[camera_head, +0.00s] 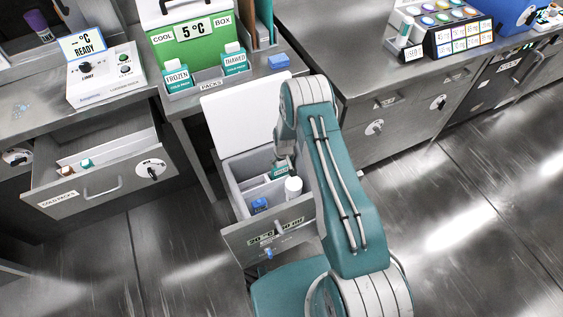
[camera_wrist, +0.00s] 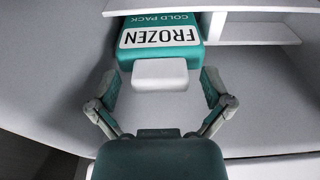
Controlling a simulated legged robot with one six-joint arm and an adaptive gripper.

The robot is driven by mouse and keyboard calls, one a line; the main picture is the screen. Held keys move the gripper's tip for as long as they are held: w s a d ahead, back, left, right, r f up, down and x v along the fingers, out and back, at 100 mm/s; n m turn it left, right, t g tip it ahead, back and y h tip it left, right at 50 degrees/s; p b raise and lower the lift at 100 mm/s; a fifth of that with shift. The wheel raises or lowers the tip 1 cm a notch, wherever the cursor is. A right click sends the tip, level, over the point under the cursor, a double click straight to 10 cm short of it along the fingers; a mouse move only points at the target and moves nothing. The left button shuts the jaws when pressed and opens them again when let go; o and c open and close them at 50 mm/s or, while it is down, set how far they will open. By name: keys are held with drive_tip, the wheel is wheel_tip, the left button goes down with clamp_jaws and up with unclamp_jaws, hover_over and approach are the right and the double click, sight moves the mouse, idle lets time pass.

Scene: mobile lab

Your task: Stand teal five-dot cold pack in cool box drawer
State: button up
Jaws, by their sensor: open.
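A teal cold pack with a white cap and a FROZEN label (camera_wrist: 160,38) is ahead of my gripper in the wrist view. Its label reads upside down, and no dots show on it. My gripper (camera_wrist: 160,88) is open, with a finger on each side of the cap and a visible gap to each. In the head view my gripper (camera_head: 282,160) is low over the open cool box drawer (camera_head: 238,208), where a small part of the teal pack (camera_head: 279,171) shows. The arm partly hides the drawer. I cannot tell whether the pack rests on the drawer floor.
The drawer also holds a blue item (camera_head: 260,205) and a white-topped bottle (camera_head: 293,188). A white panel (camera_head: 240,112) rises behind it. FROZEN (camera_head: 178,80) and another teal pack (camera_head: 235,62) stand in the bench rack. The cold packs drawer (camera_head: 100,185) is open at left.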

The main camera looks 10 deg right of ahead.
drive_tip(key=shift+r, duration=0.1)
drive_tip(key=s+r+t, duration=0.1)
drive_tip(key=s+r, duration=0.2)
drive_tip(key=r, duration=1.1)
drive_tip(key=s+r+m, duration=0.1)
drive_tip(key=s+r, duration=0.2)
drive_tip(key=r, duration=1.1)
drive_tip(key=s+r+t, duration=0.1)
drive_tip(key=s+r, duration=0.3)
drive_tip(key=r, duration=1)
drive_tip(key=s+r, duration=0.3)
drive_tip(key=s, duration=0.4)
drive_tip(key=s+r+t, duration=0.1)
drive_tip(key=s+r, duration=0.3)
drive_tip(key=s, duration=0.3)
drive_tip(key=s+r+m+t, duration=0.1)
drive_tip(key=s+r, duration=0.3)
drive_tip(key=s, duration=0.4)
drive_tip(key=shift+r, duration=0.25)
drive_tip(key=shift+a, duration=0.1)
